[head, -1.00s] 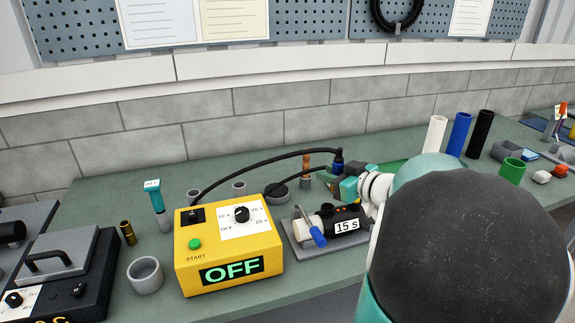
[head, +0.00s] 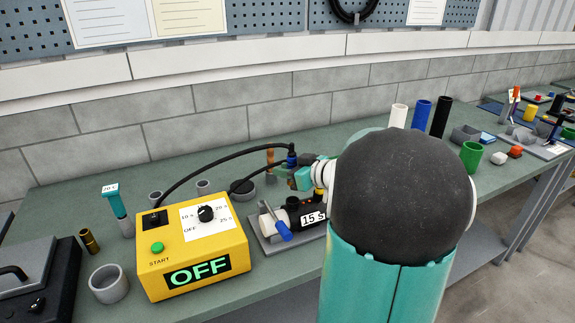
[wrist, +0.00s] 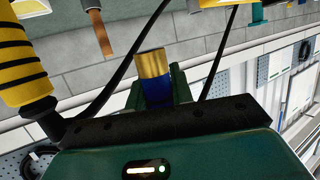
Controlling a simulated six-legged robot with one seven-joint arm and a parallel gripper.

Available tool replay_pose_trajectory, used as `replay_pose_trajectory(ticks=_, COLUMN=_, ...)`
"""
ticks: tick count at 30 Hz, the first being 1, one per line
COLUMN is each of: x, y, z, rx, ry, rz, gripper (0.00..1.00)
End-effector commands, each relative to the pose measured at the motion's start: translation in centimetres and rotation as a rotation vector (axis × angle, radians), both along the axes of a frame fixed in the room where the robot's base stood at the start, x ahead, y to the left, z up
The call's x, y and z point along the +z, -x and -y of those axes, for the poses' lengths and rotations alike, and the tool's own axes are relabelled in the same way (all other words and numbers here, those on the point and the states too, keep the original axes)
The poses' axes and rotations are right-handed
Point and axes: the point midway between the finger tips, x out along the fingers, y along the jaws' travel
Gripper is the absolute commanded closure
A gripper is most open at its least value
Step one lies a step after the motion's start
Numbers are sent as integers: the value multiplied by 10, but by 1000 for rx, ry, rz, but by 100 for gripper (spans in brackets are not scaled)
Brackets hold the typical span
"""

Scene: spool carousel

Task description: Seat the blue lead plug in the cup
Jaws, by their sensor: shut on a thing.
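The blue lead plug (head: 291,160) is held upright in my gripper (head: 303,178), behind the block labelled 15 s. In the wrist view the plug (wrist: 156,92) shows a blue body and a brass end, between the dark green fingers of my gripper (wrist: 157,88). A black cable runs from the plug's top to the yellow box (head: 193,248). Small grey cups stand behind the box, one at left (head: 155,198) and one at right (head: 203,187); a larger grey cup (head: 109,285) stands at its left. I cannot tell which cup is meant. The plug is apart from these cups.
A brown rod (head: 270,162) stands close left of the plug. A dark round piece (head: 243,190) with a cable lies behind the box. A yellow-and-black ribbed piece (wrist: 18,65) shows in the wrist view. White, blue and black tubes stand at the back right.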

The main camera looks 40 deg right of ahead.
Motion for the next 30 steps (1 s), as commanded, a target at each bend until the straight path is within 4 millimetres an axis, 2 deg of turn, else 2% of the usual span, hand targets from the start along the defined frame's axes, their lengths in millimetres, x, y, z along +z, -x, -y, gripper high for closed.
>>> replay_pose_trajectory(ticks=12, x=-35, y=2, z=2, rx=-2, ry=0, rz=-1, gripper=100)
replay_pose_trajectory(ticks=30, x=-41, y=2, z=2, rx=-2, ry=2, rz=0, gripper=100)
